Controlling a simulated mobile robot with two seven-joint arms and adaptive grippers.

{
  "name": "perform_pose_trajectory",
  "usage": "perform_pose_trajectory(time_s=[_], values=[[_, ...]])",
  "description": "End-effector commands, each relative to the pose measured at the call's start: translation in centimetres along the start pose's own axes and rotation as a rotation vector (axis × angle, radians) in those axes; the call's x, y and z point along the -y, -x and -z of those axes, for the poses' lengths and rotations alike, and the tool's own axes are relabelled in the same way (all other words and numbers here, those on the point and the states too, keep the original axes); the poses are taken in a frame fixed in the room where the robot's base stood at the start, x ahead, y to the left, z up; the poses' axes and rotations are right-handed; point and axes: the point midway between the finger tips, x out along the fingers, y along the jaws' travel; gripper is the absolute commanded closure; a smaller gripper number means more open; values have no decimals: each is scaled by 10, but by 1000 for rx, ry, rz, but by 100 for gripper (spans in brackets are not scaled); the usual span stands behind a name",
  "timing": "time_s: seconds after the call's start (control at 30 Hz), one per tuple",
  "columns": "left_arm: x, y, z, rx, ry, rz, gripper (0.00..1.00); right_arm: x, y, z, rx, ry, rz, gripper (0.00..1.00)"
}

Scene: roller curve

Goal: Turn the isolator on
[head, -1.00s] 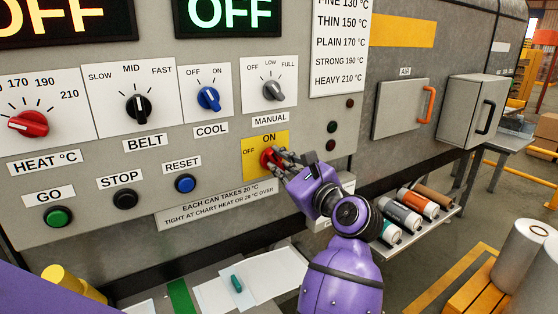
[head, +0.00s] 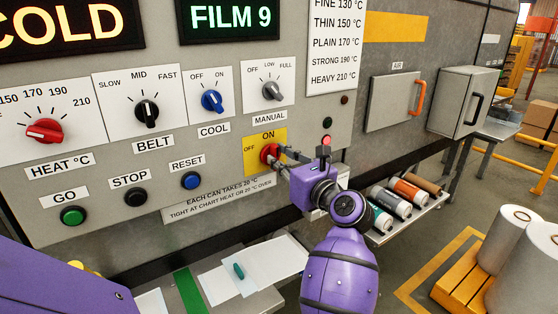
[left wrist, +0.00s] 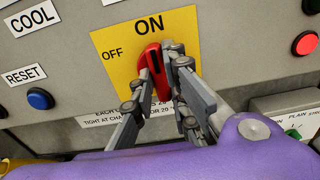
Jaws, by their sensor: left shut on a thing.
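The isolator is a red rotary handle (head: 269,155) on a yellow plate (head: 251,165) marked OFF at left and ON at top. In the left wrist view the red handle (left wrist: 153,62) stands nearly upright, its slot pointing up toward ON. My left gripper (head: 281,157) is at the handle, its fingers shut on it; the fingertips (left wrist: 172,55) hide the handle's right side in the wrist view. The displays above read COLD (head: 60,22) and FILM 9 (head: 230,17). My right gripper is not in view.
Heat (head: 44,131), belt (head: 146,113), cool (head: 211,100) and manual (head: 272,91) knobs sit above. Go (head: 72,216), stop (head: 135,197) and reset (head: 191,180) buttons sit left. A red lamp (head: 327,140) glows right of the plate. Rolls (head: 408,190) lie on a shelf below right.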

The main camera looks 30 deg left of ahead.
Motion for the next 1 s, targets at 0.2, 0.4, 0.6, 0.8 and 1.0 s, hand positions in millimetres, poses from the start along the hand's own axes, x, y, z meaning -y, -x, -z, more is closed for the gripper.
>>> perform_pose_trajectory(time_s=[0.2, 0.4, 0.6, 0.8, 1.0], values=[[0, 0, 1, 1, -10, -1, 100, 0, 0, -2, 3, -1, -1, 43], [0, 0, 1, 1, -10, -2, 78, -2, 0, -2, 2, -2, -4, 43], [0, 0, 1, 1, -7, -1, 67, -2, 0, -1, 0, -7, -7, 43], [0, 1, 0, 1, -6, -1, 67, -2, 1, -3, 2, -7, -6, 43], [0, 25, 2, -2, -6, 1, 67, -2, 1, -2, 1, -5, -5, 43]])
